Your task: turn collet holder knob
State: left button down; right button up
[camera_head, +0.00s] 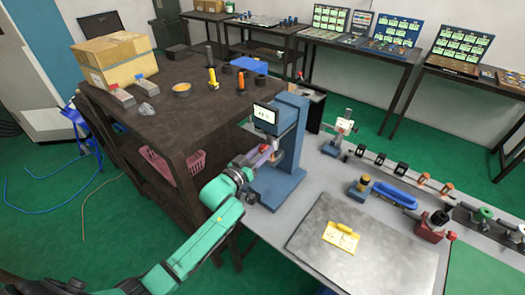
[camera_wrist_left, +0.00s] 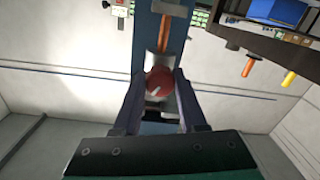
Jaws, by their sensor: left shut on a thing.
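The red round knob (camera_wrist_left: 159,84) with a white pointer mark sits between my left gripper's two fingers in the left wrist view. My left gripper (camera_wrist_left: 160,92) is shut on it, one finger on each side. In the head view my left gripper (camera_head: 266,157) is at the front of the blue machine (camera_head: 290,125) with a small display, at the bench's left end. There the fingers and arm largely hide the knob. My right gripper is not in view.
A grey plate (camera_head: 375,262) with a yellow part (camera_head: 341,236) lies at the front of the bench. A blue handled tool (camera_head: 395,195) and small fixtures stand to the right. A dark table (camera_head: 185,120) with a cardboard box (camera_head: 113,58) stands close on the left.

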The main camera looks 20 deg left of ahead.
pick_arm(q)
jog(key=shift+n, duration=0.5)
jog(key=shift+f, duration=0.1)
jog(key=shift+c, duration=2.3)
grip_release()
jog(key=b+v, duration=0.4)
jog(key=v, duration=1)
jog(key=shift+s, duration=0.3)
jog(key=shift+a, duration=0.2)
